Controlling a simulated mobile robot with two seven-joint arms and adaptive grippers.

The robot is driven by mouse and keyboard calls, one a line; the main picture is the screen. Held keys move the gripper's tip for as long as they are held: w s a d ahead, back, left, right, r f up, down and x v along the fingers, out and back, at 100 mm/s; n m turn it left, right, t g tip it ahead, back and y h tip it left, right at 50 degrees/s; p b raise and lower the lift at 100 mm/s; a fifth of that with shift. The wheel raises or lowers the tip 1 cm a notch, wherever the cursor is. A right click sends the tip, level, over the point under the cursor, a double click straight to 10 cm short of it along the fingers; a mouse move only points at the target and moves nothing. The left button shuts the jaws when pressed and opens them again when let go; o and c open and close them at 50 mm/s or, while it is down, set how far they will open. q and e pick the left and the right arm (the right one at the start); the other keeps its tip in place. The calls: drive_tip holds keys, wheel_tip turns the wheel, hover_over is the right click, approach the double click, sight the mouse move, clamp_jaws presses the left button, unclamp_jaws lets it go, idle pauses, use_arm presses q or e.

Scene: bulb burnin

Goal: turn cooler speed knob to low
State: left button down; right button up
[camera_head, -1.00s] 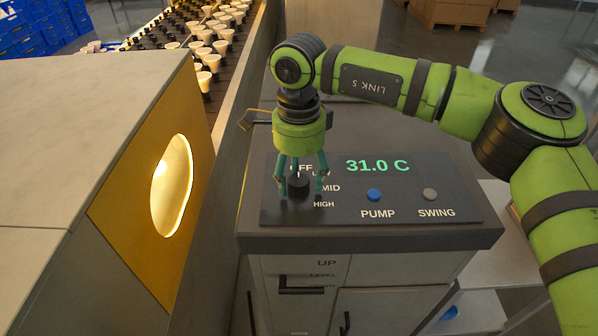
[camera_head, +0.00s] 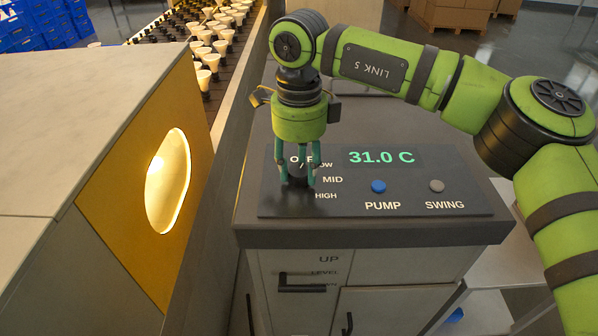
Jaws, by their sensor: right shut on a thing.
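The black speed knob (camera_head: 297,180) stands on the cooler's dark panel (camera_head: 400,207), left of the labels LOW, MID and HIGH. My right gripper (camera_head: 297,178) points straight down over it, and its green fingers are shut on the knob's sides. The fingers and palm hide most of the knob and part of the OFF and LOW labels, so I cannot tell which setting its pointer is at. My left gripper is not in view.
On the panel, the display (camera_head: 381,157) reads 31.0 C above a blue PUMP button (camera_head: 378,186) and a grey SWING button (camera_head: 437,186). A yellow-faced housing (camera_head: 125,200) with a lit round opening stands left. Bulbs (camera_head: 225,45) line a conveyor behind.

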sight(300, 170)
drive_tip(key=shift+m+b, duration=1.2)
drive_tip(key=shift+m, duration=1.1)
drive_tip(key=o, duration=1.1)
drive_tip(key=shift+o, duration=0.2)
drive_tip(key=shift+d, duration=0.1)
drive_tip(key=shift+r, duration=0.2)
wheel_tip(300, 170, up, 12)
drive_tip(key=shift+f, duration=0.2)
